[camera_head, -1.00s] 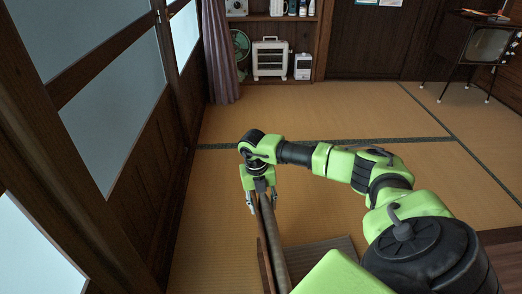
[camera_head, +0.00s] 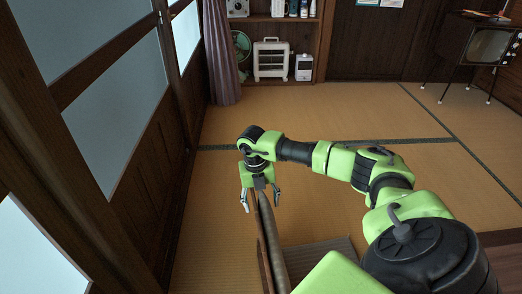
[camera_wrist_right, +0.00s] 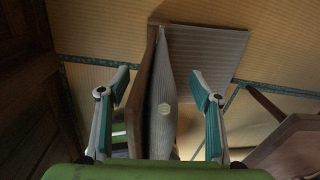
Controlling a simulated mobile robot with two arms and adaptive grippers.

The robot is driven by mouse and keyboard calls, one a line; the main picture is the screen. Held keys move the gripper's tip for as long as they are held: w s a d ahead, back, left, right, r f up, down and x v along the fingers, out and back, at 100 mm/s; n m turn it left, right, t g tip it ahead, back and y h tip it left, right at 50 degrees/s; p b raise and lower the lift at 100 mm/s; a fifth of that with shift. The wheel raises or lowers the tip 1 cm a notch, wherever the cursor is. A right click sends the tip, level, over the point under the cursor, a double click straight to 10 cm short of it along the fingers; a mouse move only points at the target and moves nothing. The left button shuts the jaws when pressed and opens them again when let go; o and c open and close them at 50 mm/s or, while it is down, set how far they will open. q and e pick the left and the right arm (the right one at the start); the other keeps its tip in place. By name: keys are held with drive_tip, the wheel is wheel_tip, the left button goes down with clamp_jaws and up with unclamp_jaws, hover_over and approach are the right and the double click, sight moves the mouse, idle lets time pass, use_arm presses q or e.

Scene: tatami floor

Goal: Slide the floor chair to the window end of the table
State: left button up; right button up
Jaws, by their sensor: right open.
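The floor chair (camera_head: 272,240) stands on the tatami with its narrow backrest edge toward me; its ribbed grey seat (camera_head: 328,252) extends right and is partly hidden by my arm. My right gripper (camera_head: 261,208) is open at the top of the backrest, one finger on each side. In the right wrist view the backrest (camera_wrist_right: 162,95) lies between the spread fingers (camera_wrist_right: 162,90), with visible gaps on both sides. A brown wooden edge in the right wrist view (camera_wrist_right: 292,148) looks like part of the table. My left gripper is out of view.
A wooden wall with window panes (camera_head: 115,100) runs along the left, with a strip of tatami between it and the chair. Shelves with a white heater (camera_head: 271,60) and a television (camera_head: 488,45) stand far back. The tatami (camera_head: 330,112) ahead is clear.

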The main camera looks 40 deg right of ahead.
drive_tip(key=r, duration=0.7)
drive_tip(key=a+r, duration=0.1)
drive_tip(key=r, duration=0.3)
drive_tip(key=shift+w, duration=0.35)
drive_tip(key=shift+s+f, duration=0.1)
drive_tip(key=shift+f, duration=0.05)
